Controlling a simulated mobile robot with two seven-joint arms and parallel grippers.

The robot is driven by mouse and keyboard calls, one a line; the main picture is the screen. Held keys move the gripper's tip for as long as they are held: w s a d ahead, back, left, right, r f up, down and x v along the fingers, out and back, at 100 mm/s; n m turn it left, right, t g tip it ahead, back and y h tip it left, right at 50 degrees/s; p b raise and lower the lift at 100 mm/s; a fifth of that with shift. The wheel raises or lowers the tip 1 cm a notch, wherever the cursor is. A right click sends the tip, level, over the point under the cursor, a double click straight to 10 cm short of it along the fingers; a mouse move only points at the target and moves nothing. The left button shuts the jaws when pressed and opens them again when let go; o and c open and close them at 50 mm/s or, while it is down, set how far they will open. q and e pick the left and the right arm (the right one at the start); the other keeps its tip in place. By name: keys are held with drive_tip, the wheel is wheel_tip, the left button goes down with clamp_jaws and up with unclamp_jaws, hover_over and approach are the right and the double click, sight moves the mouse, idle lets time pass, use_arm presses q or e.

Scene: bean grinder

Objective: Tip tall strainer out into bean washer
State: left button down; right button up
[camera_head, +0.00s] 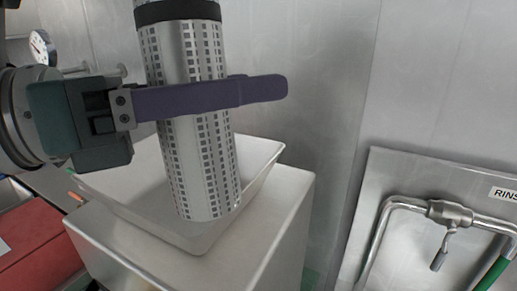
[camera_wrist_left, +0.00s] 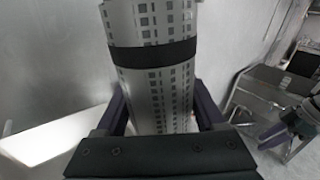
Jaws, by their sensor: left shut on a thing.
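The tall strainer (camera_head: 205,165) is a silver perforated cylinder with a black band near its top, and it stands nearly upright with a slight tilt. My left gripper (camera_head: 215,97) comes in from the left and is shut on it, with a purple finger across its front. In the left wrist view the strainer (camera_wrist_left: 160,90) rises between the two fingers of the gripper (camera_wrist_left: 163,118). The white open basin (camera_head: 262,160), which looks like the bean washer, sits below and behind the strainer. The strainer's lower end overlaps the basin in the picture; I cannot tell if they touch.
The basin rests on a metal box-shaped stand (camera_head: 285,215). At right is a metal rinse station with a faucet (camera_head: 450,213) and a "RINS" label. A red surface (camera_head: 35,240) is at lower left. A round dial (camera_head: 42,46) is at upper left, before a metal wall.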

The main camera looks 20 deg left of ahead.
use_arm(q)
drive_tip(key=f+n, duration=0.1)
drive_tip(key=n, duration=0.2)
drive_tip(key=a+f+n+t, duration=0.1)
drive_tip(key=n, duration=0.1)
drive_tip(key=w+f+n, duration=0.1)
drive_tip(key=n, duration=0.2)
drive_tip(key=shift+a+n+b, duration=0.2)
drive_tip(key=shift+n+b, duration=0.1)
drive_tip(key=shift+b, duration=0.05)
drive_tip(key=shift+f+n, duration=0.4)
drive_tip(key=shift+n, duration=0.2)
drive_tip(key=shift+s+d+f+n+t+b, duration=0.15)
drive_tip(key=shift+f+n+t+b, duration=0.3)
drive_tip(key=shift+f+n, duration=0.3)
drive_tip(key=shift+r+n+p, duration=0.25)
drive_tip(key=shift+p, duration=0.15)
drive_tip(key=shift+r+n+p, duration=0.45)
drive_tip(key=shift+n+p, duration=0.25)
drive_tip(key=shift+p, duration=0.25)
drive_tip(key=shift+w+a+f+n+y+p, duration=0.25)
drive_tip(key=shift+w+a+n, duration=0.25)
drive_tip(key=shift+n, duration=0.5)
